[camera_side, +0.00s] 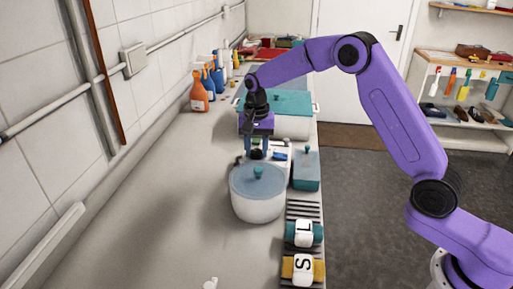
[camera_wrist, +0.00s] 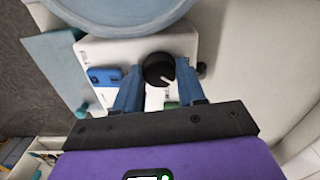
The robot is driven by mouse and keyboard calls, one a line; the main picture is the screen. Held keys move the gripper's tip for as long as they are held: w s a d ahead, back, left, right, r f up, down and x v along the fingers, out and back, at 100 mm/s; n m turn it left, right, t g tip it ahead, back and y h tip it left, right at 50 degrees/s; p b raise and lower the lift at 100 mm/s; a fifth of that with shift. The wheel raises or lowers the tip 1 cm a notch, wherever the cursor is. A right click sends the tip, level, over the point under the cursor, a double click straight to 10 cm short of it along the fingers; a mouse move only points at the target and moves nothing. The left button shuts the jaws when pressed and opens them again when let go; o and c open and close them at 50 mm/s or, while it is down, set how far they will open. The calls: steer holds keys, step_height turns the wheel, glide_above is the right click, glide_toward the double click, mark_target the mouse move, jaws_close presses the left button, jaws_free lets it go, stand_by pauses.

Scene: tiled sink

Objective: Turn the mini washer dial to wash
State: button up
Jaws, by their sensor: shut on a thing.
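The mini washer has a round pale tub (camera_side: 257,207) under a bluish lid, with a white control panel (camera_wrist: 118,50) behind it. A black dial (camera_wrist: 157,68) with a white pointer line sits on the panel; the line points toward the lower right in the wrist view. My gripper (camera_side: 257,153) reaches down behind the tub. In the wrist view my gripper (camera_wrist: 160,82) has its blue fingers on either side of the dial, shut on it. A blue rectangular piece (camera_wrist: 105,76) and a partly hidden green mark (camera_wrist: 170,105) lie on the panel. Any wash label is unreadable.
A teal box (camera_side: 306,170) stands right of the washer. Orange (camera_side: 199,92) and blue spray bottles stand at the back wall. The counter left of the tub is clear.

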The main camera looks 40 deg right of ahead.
mark_target(256, 151)
stand_by(0.4)
steer(key=o, duration=1.1)
steer(key=shift+c, duration=0.2)
step_height(256, 151, up, 18)
steer(key=shift+f, duration=0.25)
steer(key=shift+a, duration=0.1)
